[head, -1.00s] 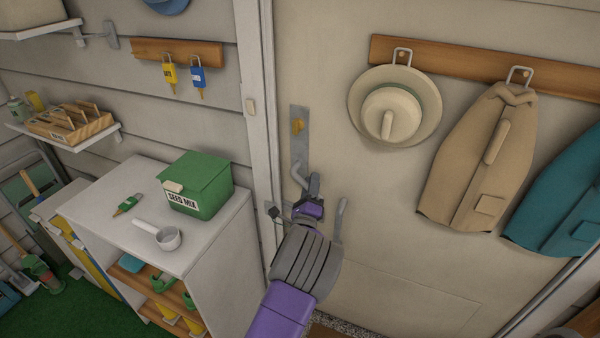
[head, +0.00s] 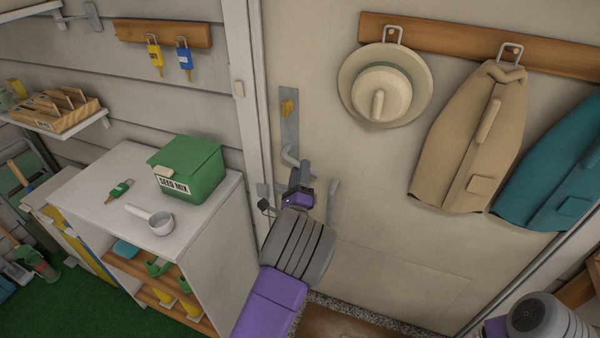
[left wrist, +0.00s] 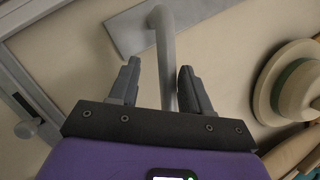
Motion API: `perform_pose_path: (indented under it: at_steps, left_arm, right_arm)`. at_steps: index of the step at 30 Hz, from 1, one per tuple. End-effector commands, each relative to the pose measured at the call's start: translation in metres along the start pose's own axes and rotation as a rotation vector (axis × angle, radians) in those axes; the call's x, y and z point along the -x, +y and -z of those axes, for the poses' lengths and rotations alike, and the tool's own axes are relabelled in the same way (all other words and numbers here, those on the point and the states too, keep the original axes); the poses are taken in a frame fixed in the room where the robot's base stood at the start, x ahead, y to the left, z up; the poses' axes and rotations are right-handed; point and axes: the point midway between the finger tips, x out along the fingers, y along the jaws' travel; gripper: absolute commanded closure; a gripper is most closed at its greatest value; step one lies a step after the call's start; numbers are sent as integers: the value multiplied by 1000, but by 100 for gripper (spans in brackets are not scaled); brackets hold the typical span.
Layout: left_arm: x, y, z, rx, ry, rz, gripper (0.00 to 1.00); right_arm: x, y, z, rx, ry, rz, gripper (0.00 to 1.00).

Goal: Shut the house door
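The house door (head: 400,255) is the beige panel with a hat and coats hung on it. Whether it is fully closed against its frame (head: 245,110) cannot be told. Its grey lever handle (head: 290,155) sits on a metal plate (head: 289,125) near the door's left edge. My left gripper (head: 301,182) is at the handle.
A white cabinet (head: 100,205) stands left of the door, bearing a green seed box (head: 188,170), a white scoop (head: 155,218) and a small green tool (head: 119,190). A hat (head: 385,85) and a tan coat (head: 465,150) hang from the rail (head: 450,40).

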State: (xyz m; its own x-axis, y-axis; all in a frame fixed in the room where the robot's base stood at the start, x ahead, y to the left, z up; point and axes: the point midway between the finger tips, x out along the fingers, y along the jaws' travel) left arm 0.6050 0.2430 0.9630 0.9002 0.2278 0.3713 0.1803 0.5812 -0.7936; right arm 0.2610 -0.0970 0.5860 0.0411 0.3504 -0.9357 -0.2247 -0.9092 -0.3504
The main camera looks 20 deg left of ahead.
Motion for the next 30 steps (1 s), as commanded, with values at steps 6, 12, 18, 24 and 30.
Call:
perform_pose_path:
  at_steps: [6,12,18,24,30]
  left_arm:
    - [31,1,1,-3,5,-7,54]
    - [62,0,0,-3,2,-3,54]
    - [74,0,0,-1,1,-1,54]
    - [74,0,0,0,0,0,54]
    - [74,0,0,0,0,0,54]
  right_arm:
    - [4,-2,0,0,0,0,57]
    - [7,-3,0,0,0,0,57]
    - [7,-3,0,0,0,0,57]
    - [7,-3,0,0,0,0,57]
    - [7,-3,0,0,0,0,57]
